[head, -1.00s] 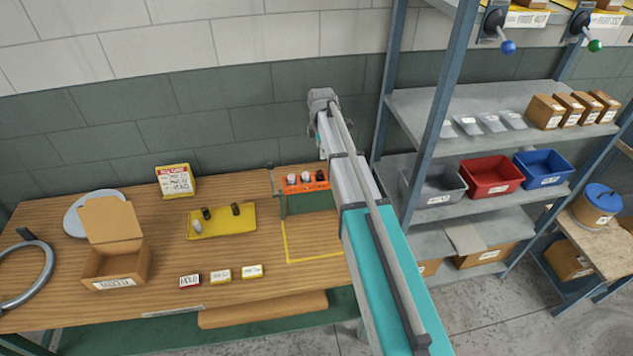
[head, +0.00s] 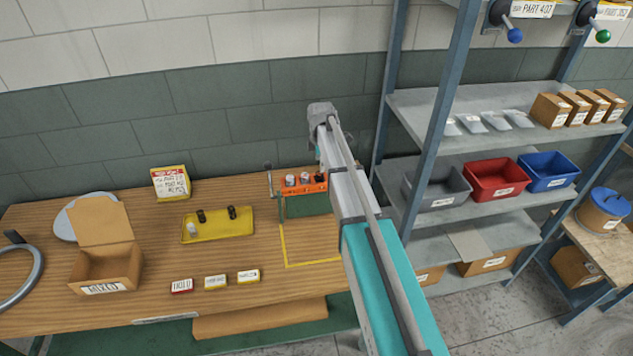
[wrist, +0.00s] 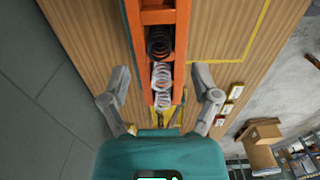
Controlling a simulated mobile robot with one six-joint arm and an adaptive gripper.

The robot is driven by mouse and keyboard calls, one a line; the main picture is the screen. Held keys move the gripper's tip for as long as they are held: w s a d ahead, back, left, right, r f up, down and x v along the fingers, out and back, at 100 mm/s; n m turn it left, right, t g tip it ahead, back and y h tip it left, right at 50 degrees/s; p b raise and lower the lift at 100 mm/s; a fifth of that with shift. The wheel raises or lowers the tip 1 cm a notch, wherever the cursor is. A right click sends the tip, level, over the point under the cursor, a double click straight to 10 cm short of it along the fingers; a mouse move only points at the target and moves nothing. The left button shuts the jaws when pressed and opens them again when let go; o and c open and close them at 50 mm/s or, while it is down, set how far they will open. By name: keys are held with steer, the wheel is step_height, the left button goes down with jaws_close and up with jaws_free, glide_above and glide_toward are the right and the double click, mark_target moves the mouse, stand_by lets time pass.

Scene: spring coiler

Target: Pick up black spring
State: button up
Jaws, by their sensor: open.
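In the wrist view a black spring (wrist: 158,42) lies in an orange holder (wrist: 138,60), at the far end of a row with two pale springs (wrist: 161,76) nearer me. My gripper (wrist: 161,72) is open and empty, its fingers spread on either side of the holder around the pale springs; the black spring is ahead of the fingertips. In the head view the orange holder (head: 287,193) stands at the bench's right back, its small contents hard to tell apart.
A yellow tray (head: 220,236) holds two dark upright pieces and a pale one. An open carton (head: 112,266), a yellow sign (head: 170,183) and several small labelled blocks (head: 215,282) are on the bench (head: 60,315). Shelving with bins (head: 495,181) stands to the right.

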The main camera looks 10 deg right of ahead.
mark_target(320, 174)
steer(key=shift+f, duration=0.15)
step_height(320, 174, down, 5)
steer(key=b, duration=0.5)
steer(key=shift+a, duration=0.1)
stand_by(0.3)
stand_by(0.5)
jaws_close()
steer(key=shift+r, duration=0.2)
